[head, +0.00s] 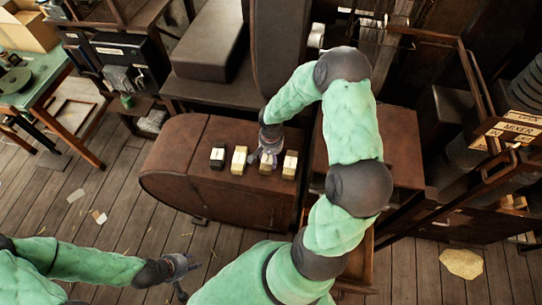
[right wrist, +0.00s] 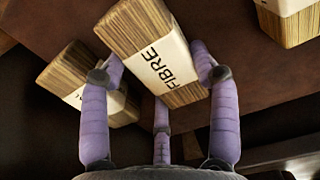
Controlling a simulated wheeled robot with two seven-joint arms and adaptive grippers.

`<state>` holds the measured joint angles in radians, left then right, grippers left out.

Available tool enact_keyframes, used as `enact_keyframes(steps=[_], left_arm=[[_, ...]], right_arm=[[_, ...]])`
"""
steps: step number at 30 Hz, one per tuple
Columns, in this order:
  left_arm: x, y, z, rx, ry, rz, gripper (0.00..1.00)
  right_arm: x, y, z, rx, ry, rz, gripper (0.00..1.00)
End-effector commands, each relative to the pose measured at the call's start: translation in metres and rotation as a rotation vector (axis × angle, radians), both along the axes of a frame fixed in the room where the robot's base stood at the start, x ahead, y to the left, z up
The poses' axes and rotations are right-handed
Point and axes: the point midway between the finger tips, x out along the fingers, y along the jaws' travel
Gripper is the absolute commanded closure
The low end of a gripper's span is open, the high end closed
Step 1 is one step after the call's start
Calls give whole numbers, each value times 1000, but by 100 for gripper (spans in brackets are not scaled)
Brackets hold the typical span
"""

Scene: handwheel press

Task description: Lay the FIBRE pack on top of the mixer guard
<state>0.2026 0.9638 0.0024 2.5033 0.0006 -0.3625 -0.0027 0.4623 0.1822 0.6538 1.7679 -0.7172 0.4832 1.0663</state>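The FIBRE pack (right wrist: 153,52), a tan striped block with a white label, lies between the fingers of my right gripper (right wrist: 160,75) in the right wrist view. The fingers are close against its sides; whether they grip it is unclear. In the head view this gripper (head: 266,150) is over the third pack from the left (head: 266,168) in a row on a brown rounded cabinet, partly hiding it. My left gripper (head: 181,271) is low over the floor, its fingers apart and empty. A MIXER sign (head: 519,128) is on machinery at the right; I cannot clearly make out the guard's outline.
Neighbouring packs (head: 239,160) (head: 289,165) and a dark pack (head: 217,157) stand close by on the cabinet (head: 170,170). A green table (head: 45,75) is at the far left. Dark rails and posts (head: 470,70) surround the right side. Plank floor is open at the lower left.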

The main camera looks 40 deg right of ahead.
Motion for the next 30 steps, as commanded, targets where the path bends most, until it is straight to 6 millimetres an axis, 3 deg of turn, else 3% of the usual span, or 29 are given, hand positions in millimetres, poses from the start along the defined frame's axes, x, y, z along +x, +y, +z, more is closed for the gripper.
enact_keyframes(steps=[1,2,17,30], left_arm=[[0,0,0,0,0,0,60],[0,0,0,0,0,0,60],[0,0,6,0,0,0,60],[0,0,9,0,0,0,60]], right_arm=[[0,0,0,0,0,0,23],[0,0,0,0,0,0,16],[1,0,7,-1,-2,0,16],[1,-1,91,-2,-5,0,16]])
